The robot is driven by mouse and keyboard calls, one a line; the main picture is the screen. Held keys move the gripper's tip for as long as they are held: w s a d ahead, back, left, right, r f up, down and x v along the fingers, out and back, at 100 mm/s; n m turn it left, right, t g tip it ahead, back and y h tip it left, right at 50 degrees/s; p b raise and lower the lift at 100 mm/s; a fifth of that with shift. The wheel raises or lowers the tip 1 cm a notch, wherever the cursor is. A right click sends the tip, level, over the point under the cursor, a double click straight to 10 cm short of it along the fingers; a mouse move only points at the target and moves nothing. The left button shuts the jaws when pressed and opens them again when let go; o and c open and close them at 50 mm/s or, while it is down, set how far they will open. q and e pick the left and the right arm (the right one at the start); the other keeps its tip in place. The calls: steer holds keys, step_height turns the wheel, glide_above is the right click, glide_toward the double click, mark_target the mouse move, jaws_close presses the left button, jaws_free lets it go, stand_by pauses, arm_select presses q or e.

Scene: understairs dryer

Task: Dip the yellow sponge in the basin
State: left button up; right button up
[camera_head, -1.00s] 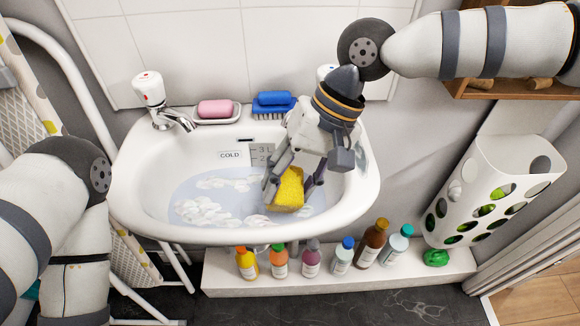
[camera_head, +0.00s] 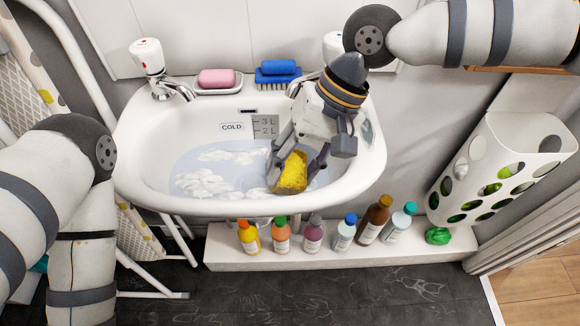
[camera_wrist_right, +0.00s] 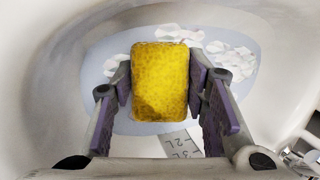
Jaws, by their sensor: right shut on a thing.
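The yellow sponge (camera_head: 292,172) is held by my right gripper (camera_head: 297,165) inside the white basin (camera_head: 150,188). The gripper is shut on the sponge's two sides, one finger on each side in the right wrist view (camera_wrist_right: 160,82). The sponge is over the right part of the pale water (camera_head: 235,172), which has white foam patches. Its lower end looks darker and is at or near the water; I cannot tell how deep it sits. My left arm is at the left, and its gripper does not show.
A tap (camera_head: 160,75), a pink soap (camera_head: 217,77) and a blue brush (camera_head: 278,72) are along the basin's back rim. Several bottles (camera_head: 313,235) stand on a low ledge (camera_head: 230,262) below. A white holed container (camera_head: 497,165) hangs at the right.

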step_height(320, 180, up, 9)
steer(key=p, duration=0.3)
steer(key=shift+f, duration=0.2)
arm_select(q)
steer(key=w+r+t+p, duration=0.1)
steer(key=w+r, duration=0.3)
steer(key=r, duration=0.1)
steer(key=shift+w+t, duration=0.3)
steer(key=shift+t, duration=0.1)
arm_select(e)
steer(key=shift+r, duration=2.55)
arm_select(q)
steer(key=shift+r, duration=0.1)
arm_select(e)
step_height(320, 180, up, 4)
steer(key=p, duration=0.1)
glide_above(294, 166)
arm_select(q)
steer(key=shift+w+r, duration=0.45)
steer(key=shift+w, duration=0.05)
